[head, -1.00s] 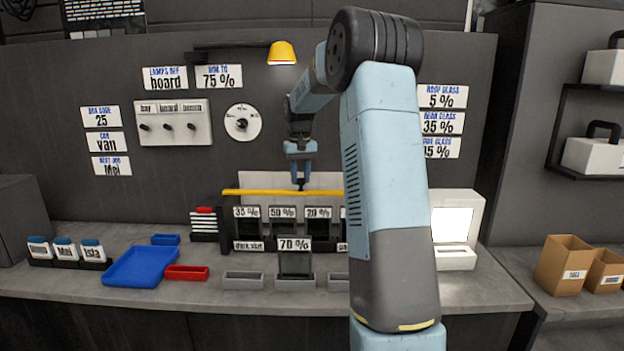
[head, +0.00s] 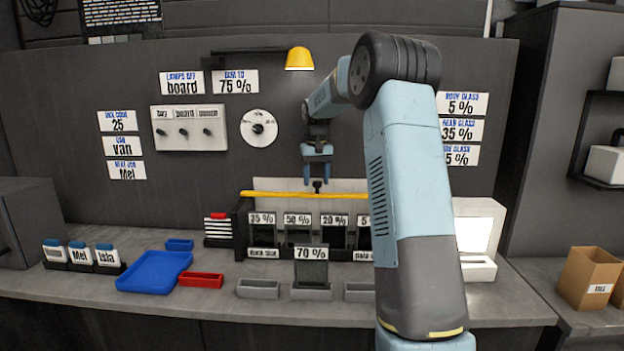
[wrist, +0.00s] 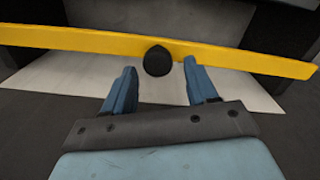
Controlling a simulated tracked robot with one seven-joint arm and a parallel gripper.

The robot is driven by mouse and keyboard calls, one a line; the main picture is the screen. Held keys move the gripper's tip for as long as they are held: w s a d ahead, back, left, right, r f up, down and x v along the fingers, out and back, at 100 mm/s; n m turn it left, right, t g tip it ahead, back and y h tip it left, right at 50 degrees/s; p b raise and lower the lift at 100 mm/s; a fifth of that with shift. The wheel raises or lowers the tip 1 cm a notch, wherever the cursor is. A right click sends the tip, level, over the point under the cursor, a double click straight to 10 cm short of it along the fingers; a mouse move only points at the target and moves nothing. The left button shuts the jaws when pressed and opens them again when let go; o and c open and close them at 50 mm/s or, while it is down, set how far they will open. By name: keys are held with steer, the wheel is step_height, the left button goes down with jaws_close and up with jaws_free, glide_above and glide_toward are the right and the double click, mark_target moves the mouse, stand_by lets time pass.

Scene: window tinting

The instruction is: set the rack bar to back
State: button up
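The rack bar is a long yellow bar (head: 275,194) running across the top of the film rack on the bench. A small black knob (head: 317,186) stands at the bar's middle. In the wrist view the yellow bar (wrist: 80,40) crosses the upper part of the picture, and the round black knob (wrist: 158,61) sits on its near edge. My gripper (head: 317,180) is just above the bar. In the wrist view my gripper (wrist: 161,80) is open, with one blue finger on each side of the knob; I cannot tell whether either finger touches it.
Below the bar, the rack holds dark samples with percentage cards, and a 70 % sample (head: 311,268) stands in front. A blue tray (head: 153,271) and red tray (head: 202,280) lie left. The wall has a switch panel (head: 188,128), a dial (head: 259,128) and a yellow lamp (head: 299,59).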

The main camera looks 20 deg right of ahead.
steer(key=shift+r, duration=3.65)
steer(key=shift+s, duration=0.1)
